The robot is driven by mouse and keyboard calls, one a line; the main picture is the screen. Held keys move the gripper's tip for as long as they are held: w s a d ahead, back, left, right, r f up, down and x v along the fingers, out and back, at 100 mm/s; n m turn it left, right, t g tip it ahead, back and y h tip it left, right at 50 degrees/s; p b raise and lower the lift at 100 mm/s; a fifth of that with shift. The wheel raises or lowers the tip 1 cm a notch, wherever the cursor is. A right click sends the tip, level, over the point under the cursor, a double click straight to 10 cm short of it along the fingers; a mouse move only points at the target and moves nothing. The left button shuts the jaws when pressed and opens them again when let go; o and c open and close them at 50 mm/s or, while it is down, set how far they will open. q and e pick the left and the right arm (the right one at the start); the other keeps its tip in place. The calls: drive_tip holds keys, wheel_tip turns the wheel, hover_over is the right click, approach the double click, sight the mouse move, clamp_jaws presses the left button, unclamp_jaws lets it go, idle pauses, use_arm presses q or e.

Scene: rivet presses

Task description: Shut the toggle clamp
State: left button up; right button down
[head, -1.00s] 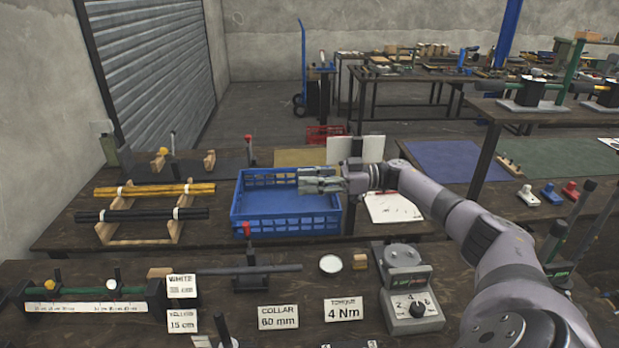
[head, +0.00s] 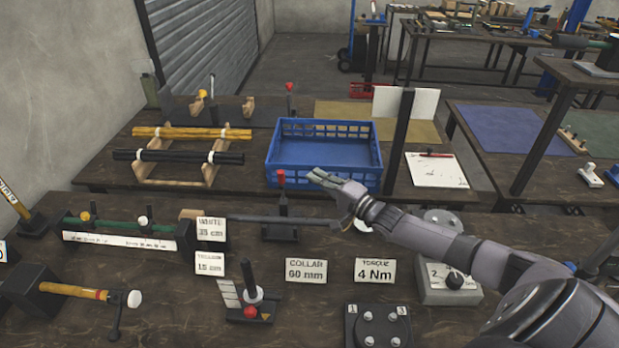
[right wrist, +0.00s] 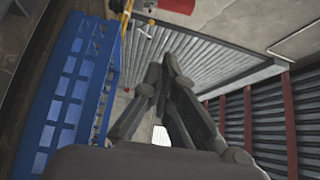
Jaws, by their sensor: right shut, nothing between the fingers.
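The toggle clamp (head: 281,222) is a dark block on the near bench with a dark rod (head: 311,220) running through it. Its lever stands upright and ends in a red grip (head: 281,177). My right gripper (head: 314,176) is shut and empty, to the right of the red grip in the head view and apart from it in the picture. My left gripper is not in view.
A blue crate (head: 323,126) stands behind the clamp; its side fills the left of the wrist view (right wrist: 65,95). Label cards (head: 306,271), a dial box (head: 452,283) and a small upright post (head: 251,280) stand in front. A rack with yellow and black bars (head: 190,150) is behind left.

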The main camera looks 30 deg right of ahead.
sight(282, 186)
use_arm(q)
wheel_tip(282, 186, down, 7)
drive_tip(key=b, duration=0.6)
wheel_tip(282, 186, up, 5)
drive_tip(key=p, duration=0.4)
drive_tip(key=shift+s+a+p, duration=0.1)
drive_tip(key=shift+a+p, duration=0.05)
drive_tip(key=shift+p, duration=0.2)
use_arm(e)
drive_tip(key=w+a, duration=0.4)
drive_tip(key=w, duration=0.1)
drive_tip(key=shift+w+a, duration=0.2)
drive_tip(key=shift+a, duration=0.05)
drive_tip(key=shift+s, duration=0.15)
